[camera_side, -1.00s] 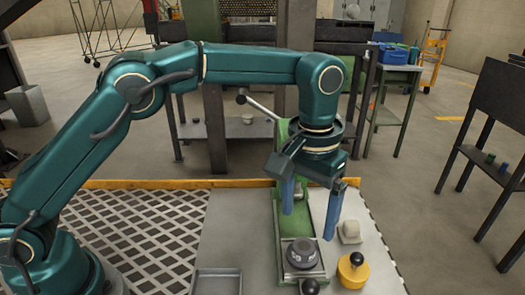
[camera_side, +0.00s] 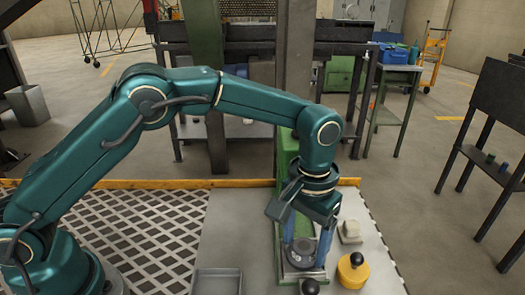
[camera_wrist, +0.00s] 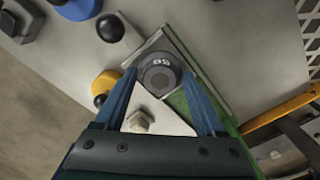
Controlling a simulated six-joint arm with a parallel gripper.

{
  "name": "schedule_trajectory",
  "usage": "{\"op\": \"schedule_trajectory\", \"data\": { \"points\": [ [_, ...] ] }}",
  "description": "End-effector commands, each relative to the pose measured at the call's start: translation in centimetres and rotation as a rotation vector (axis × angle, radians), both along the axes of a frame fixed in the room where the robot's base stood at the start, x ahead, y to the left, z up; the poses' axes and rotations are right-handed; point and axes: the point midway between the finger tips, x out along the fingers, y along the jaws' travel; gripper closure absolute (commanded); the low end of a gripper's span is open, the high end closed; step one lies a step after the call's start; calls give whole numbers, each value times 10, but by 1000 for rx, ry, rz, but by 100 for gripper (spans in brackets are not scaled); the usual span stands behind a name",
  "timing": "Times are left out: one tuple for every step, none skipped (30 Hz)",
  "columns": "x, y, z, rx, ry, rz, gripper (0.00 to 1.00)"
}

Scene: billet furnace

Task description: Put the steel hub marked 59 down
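The steel hub (camera_wrist: 160,77) is a dark grey round piece with a paler centre, and its number reads upside down in the wrist view. It rests on the square metal plate (camera_wrist: 203,66) of the green fixture. In the side view the hub (camera_side: 303,252) is partly covered by the fingers. My gripper (camera_wrist: 159,74) points down with its two blue fingers on either side of the hub. The fingers look open, with narrow gaps to the hub. In the side view my gripper (camera_side: 304,254) is low over the plate.
A yellow disc with a black ball (camera_side: 353,271) and a pale block (camera_side: 350,232) stand close on the right. A black ball knob (camera_side: 310,287) is in front of the plate. An empty grey tray (camera_side: 217,282) lies to the left, with bare table between.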

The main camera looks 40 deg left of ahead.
Motion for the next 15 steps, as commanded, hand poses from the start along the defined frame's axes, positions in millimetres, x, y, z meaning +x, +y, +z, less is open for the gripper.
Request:
{"op": "schedule_trajectory", "data": {
  "points": [
    [0,0,0,0,0,0,79],
    [0,0,0,0,0,0,90],
    [0,0,0,0,-1,0,100],
    [0,0,0,0,-1,0,100],
    [0,0,1,-1,-2,0,100],
    [0,0,1,-1,-2,0,100],
    [0,0,1,-1,-2,0,100],
    [0,0,1,-1,-2,0,100],
    [0,0,1,-1,-2,0,100],
    [0,0,1,-1,-2,0,100],
    [0,0,2,-2,-3,0,100],
    [1,0,2,-2,-3,0,100],
    [1,0,4,-2,-4,0,100],
    [1,-1,5,-2,-4,0,100],
    [1,-1,7,-2,-4,0,100]
  ]
}}
